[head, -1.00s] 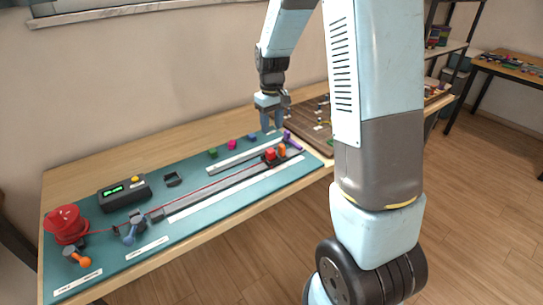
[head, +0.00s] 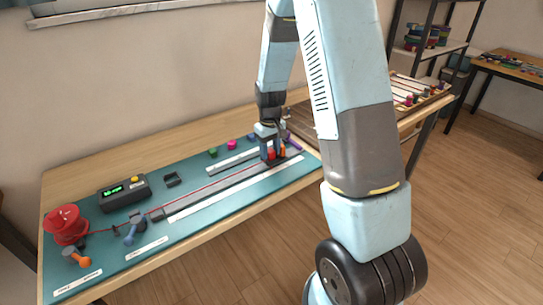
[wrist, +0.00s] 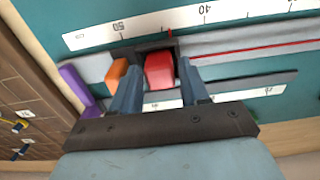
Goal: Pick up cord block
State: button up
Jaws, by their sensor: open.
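The cord block looks to be the small red block (wrist: 159,71) seated in a dark holder (wrist: 170,47) at the end of the grey rail; a red cord (wrist: 255,47) runs along the rail toward it. My gripper (wrist: 158,84) is open, its two blue fingers on either side of the red block in the wrist view. Whether they touch it I cannot tell. In the head view my gripper (head: 273,151) is down over the rail's right end, and the red block (head: 271,154) shows between the fingers.
An orange piece (wrist: 117,72) sits close beside the block, with a purple piece (wrist: 82,90) beyond it. A ruler strip (wrist: 100,37) lies alongside. In the head view a red spool (head: 66,222), a black display box (head: 124,193) and small coloured blocks (head: 232,144) stand on the teal mat (head: 195,238).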

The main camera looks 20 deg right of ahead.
jog(key=c, duration=0.8)
jog(key=shift+o, duration=0.2)
jog(key=shift+r, duration=0.1)
